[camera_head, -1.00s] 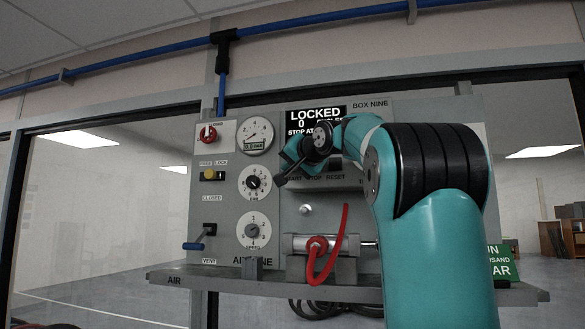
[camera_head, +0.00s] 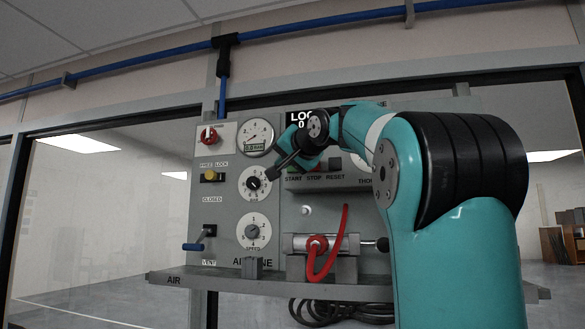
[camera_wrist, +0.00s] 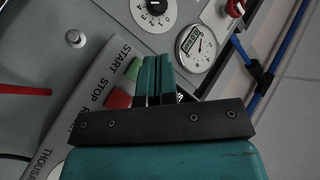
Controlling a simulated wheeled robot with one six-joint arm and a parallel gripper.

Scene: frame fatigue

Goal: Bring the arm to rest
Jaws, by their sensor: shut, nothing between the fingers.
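My teal and black arm fills the right of the head view, bent at the elbow with its forearm reaching left across the panel. My gripper (camera_head: 272,174) is in front of the panel near the middle dial (camera_head: 254,184). In the wrist view my gripper (camera_wrist: 156,62) has its two teal fingers side by side, shut and empty. Beyond them are the green START button (camera_wrist: 134,68) and the red STOP button (camera_wrist: 118,98). I cannot tell the exact gap between the fingers and the panel.
The grey panel (camera_head: 228,140) carries a gauge (camera_head: 256,137), a red knob (camera_head: 208,136), a yellow knob (camera_head: 211,175), a blue-handled lever (camera_head: 193,246) and a lower dial (camera_head: 253,232). A red hose (camera_head: 330,255) rises from a cylinder above the shelf edge (camera_head: 250,283). My arm hides most of the display (camera_head: 300,119).

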